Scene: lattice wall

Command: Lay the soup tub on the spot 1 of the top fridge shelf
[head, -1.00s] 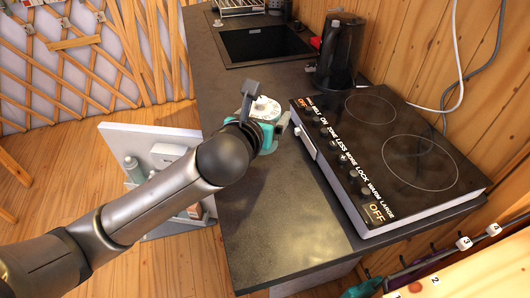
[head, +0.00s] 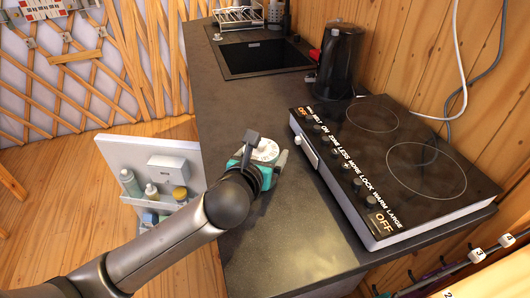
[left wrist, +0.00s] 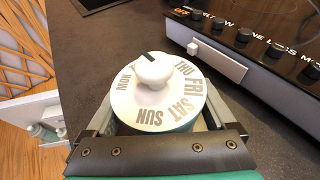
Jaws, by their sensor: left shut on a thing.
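The soup tub (head: 265,151) has a white lid with a knob and day names around it, and a teal body. My left gripper (head: 262,166) is shut on it over the dark counter; I cannot tell whether the tub touches the counter. In the left wrist view the tub's lid (left wrist: 158,95) is seen from above, upright between the two fingers. The open fridge door (head: 133,152) stands below the counter's left edge, with bottles on its racks. The top fridge shelf and spot 1 are hidden. My right gripper is not in view.
The hob (head: 400,165) with its control strip lies right of the tub. A black kettle (head: 338,62) and the sink (head: 262,58) are further back. The counter (head: 290,240) is clear in front of the tub. A lattice wall (head: 60,90) stands at the left.

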